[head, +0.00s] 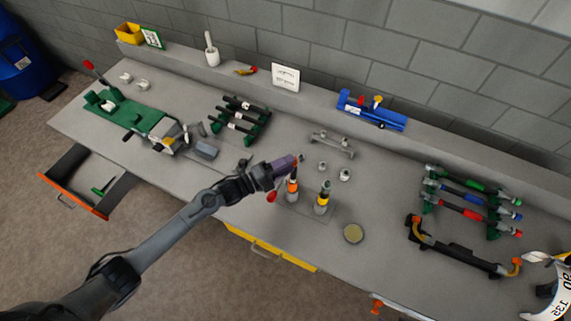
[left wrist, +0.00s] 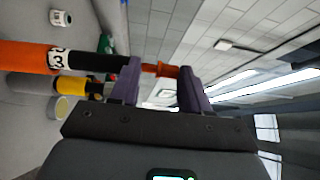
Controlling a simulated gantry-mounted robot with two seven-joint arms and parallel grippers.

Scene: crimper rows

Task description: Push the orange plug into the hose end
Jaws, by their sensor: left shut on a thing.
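My left gripper (head: 285,166), with purple fingers, is over the front middle of the bench. In the left wrist view its fingers (left wrist: 160,85) are shut on the orange plug (left wrist: 160,70). The hose with an orange band (head: 292,187) stands upright just below the gripper in the head view. In the left wrist view the hose's black end (left wrist: 95,61) points at the plug. The plug is in line with that end; a finger hides the join, so I cannot tell how deep it sits. My right gripper is not in view.
A yellow-banded hose (head: 322,198) stands close beside, to the right. A round yellowish dish (head: 353,233) is further right. Small grey fittings (head: 344,174) and a grey rack (head: 332,145) lie behind. A rack of coloured tubes (head: 472,200) is at the right.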

